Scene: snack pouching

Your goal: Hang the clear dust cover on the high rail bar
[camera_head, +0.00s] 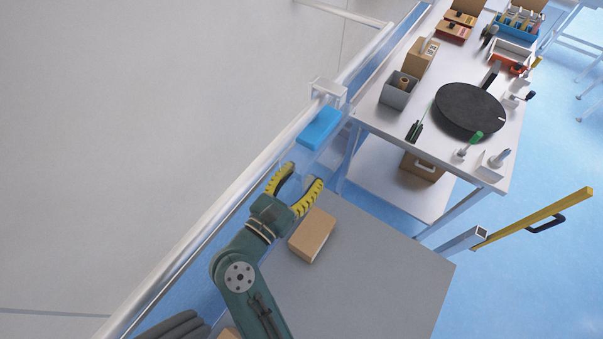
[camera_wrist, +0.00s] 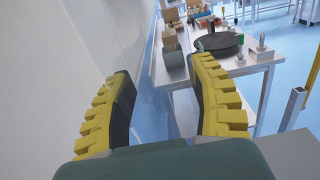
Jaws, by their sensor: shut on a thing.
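My gripper (camera_head: 305,174) has its two yellow-and-black fingers spread around the clear dust cover (camera_head: 298,181), which shows only as a faint see-through patch between them. Its outline and lower edge cannot be made out. In the wrist view the gripper (camera_wrist: 163,62) shows both fingers, with the workbench visible between and beyond them. The high rail bar (camera_head: 230,203) is a pale metal tube running diagonally along the wall. In the head view the gripper is just right of the bar; whether the cover touches the bar cannot be told.
A blue block (camera_head: 320,128) lies beyond the fingertips, near a rail bracket (camera_head: 328,90). A brown box (camera_head: 312,236) sits on a grey surface (camera_head: 370,280) beside my gripper. The workbench (camera_head: 380,120) holds a black turntable (camera_head: 469,108) and a grey bin (camera_head: 399,90).

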